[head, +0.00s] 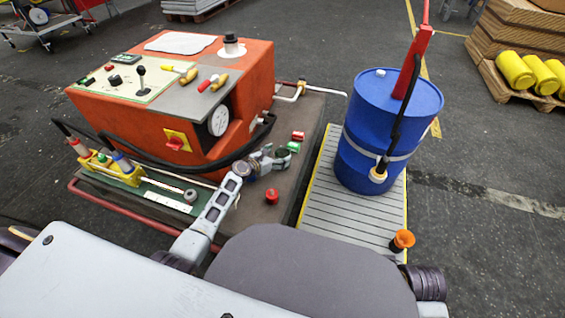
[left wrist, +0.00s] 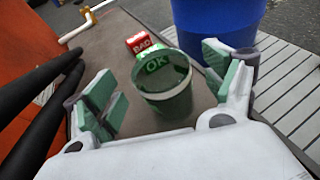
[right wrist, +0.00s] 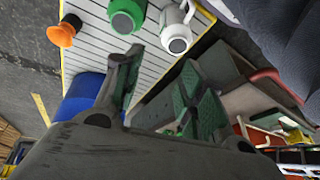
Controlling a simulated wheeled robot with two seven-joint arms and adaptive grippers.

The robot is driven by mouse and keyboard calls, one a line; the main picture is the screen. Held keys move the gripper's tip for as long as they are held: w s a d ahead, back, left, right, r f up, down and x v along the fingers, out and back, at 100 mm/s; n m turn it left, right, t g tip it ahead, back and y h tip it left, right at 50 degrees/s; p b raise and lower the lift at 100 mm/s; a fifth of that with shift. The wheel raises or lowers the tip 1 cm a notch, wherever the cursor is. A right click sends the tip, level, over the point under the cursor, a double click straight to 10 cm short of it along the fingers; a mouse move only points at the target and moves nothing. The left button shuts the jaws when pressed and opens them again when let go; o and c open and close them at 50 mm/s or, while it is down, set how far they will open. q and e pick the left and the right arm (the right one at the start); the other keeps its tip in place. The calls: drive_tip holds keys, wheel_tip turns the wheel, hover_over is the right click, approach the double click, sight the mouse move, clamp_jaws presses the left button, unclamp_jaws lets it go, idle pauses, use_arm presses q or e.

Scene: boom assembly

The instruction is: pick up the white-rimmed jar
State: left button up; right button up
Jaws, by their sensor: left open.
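The jar (left wrist: 165,92) is a green, cup-like vessel with a pale rim, standing upright on the brown deck. It lies between and beyond the open fingers of my left gripper (left wrist: 165,100), which do not appear to touch it. The green OK block shows at its mouth, and I cannot tell whether it is behind or seen through it. In the head view the jar (head: 282,158) is small, at the tips of my left gripper (head: 270,162). My right gripper (right wrist: 160,95) is open and empty in the right wrist view; my body hides it in the head view.
A red BAD block (left wrist: 140,43) and the green block (head: 294,147) stand just past the jar. A red button-like piece (head: 272,196) is nearby. The orange console (head: 190,120) is left; the blue drum (head: 385,130) is right on a slatted platform (head: 325,200).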

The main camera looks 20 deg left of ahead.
sight(287, 150)
use_arm(q)
drive_tip(key=shift+w+d+f, duration=0.2)
drive_tip(key=shift+w+f, duration=0.05)
drive_tip(key=shift+w, duration=0.15)
drive_tip(key=shift+w+d+f+b, duration=0.25)
drive_tip(key=shift+w+b, duration=0.3)
drive_tip(key=shift+w, duration=0.05)
drive_tip(key=shift+w+d+f, duration=0.1)
drive_tip(key=shift+w+d, duration=0.15)
drive_tip(key=shift+w, duration=0.25)
use_arm(e)
drive_tip(key=shift+w+a+f+y, duration=0.15)
drive_tip(key=shift+a+f, duration=0.15)
drive_tip(key=shift+f, duration=0.65)
drive_tip(key=shift+s+a+f+y, duration=0.15)
drive_tip(key=shift+a+f, duration=0.15)
drive_tip(key=shift+f, duration=0.65)
use_arm(q)
drive_tip(key=shift+c, duration=0.2)
use_arm(e)
drive_tip(key=shift+w, duration=0.15)
use_arm(q)
drive_tip(key=c, duration=1.4)
use_arm(e)
drive_tip(key=shift+r, duration=0.15)
